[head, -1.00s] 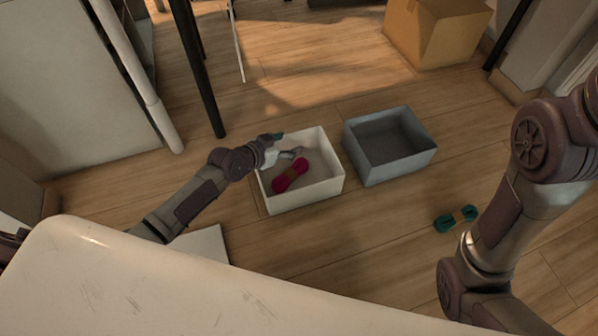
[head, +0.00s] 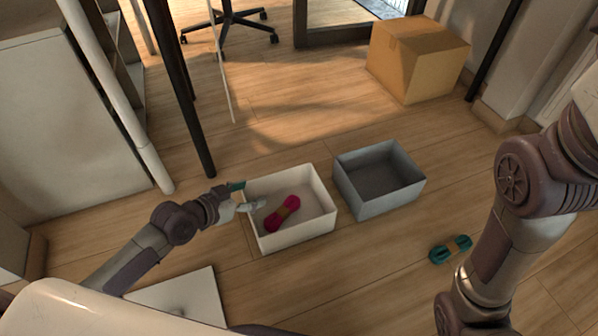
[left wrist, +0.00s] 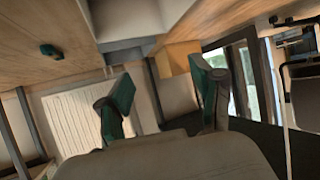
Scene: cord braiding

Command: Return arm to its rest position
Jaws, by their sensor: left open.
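My left gripper (head: 246,196) is open and empty at the left wall of the white box in the head view. Its green-tipped fingers (left wrist: 160,95) stand apart in the left wrist view with nothing between them.
An empty grey box (head: 388,204) stands right of the white box. A teal cord bundle (head: 450,249) lies on the floor (head: 370,270). A cardboard box (head: 425,65) stands at the back. A white panel (head: 183,297) lies at the lower left, and dark posts rise behind.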

